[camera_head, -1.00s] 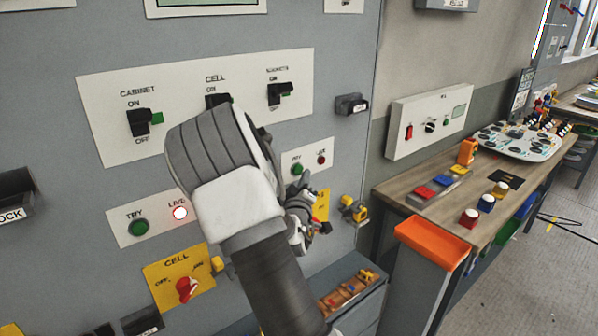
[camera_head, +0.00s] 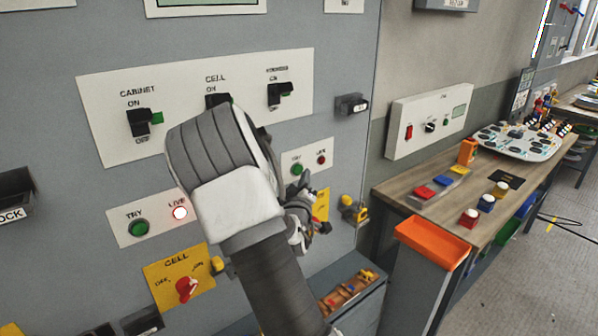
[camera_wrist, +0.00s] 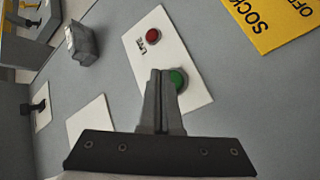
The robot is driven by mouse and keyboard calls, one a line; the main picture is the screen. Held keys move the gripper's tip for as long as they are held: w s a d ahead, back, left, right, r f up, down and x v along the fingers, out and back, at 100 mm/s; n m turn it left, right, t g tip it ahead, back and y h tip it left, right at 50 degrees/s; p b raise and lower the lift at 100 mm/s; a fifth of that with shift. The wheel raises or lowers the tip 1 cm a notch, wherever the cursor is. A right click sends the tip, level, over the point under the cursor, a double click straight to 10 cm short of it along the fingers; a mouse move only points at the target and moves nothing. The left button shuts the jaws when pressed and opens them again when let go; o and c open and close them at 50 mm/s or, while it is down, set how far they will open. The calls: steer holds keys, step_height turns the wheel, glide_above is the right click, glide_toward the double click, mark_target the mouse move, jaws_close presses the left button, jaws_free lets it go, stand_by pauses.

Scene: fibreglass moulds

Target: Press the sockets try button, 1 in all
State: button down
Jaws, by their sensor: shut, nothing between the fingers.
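The sockets try button is a round green button (camera_head: 297,169) on a small white plate (camera_head: 308,150), right of my arm. The wrist view shows this green button (camera_wrist: 178,78) on its plate beside the word LIVE and a red lamp (camera_wrist: 152,34). The lamp looks dark, not lit. My gripper (camera_wrist: 160,72) is shut and empty. Its fingertips lie just left of the button and overlap its edge in the wrist view. I cannot tell whether they touch it. In the head view my arm hides part of the plate.
Another green try button (camera_head: 139,228) sits left of a lit live lamp (camera_head: 180,213). Black switches, such as the cabinet switch (camera_head: 141,122), stick out above. A yellow plate with a red knob (camera_head: 187,288) is at lower left. A grey block (camera_wrist: 82,44) juts out near the plate.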

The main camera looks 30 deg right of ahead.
steer(key=shift+w, duration=0.15)
steer(key=shift+w+b, duration=0.3)
steer(key=shift+w+a, duration=0.1)
steer(key=shift+w, duration=0.3)
stand_by(0.7)
steer(key=shift+s, duration=0.1)
steer(key=shift+s+b, duration=0.5)
steer(key=shift+s, duration=0.25)
steer(key=s, duration=0.3)
steer(key=s+d+b, duration=0.1)
steer(key=s, duration=0.1)
steer(key=shift+a, duration=0.1)
stand_by(0.8)
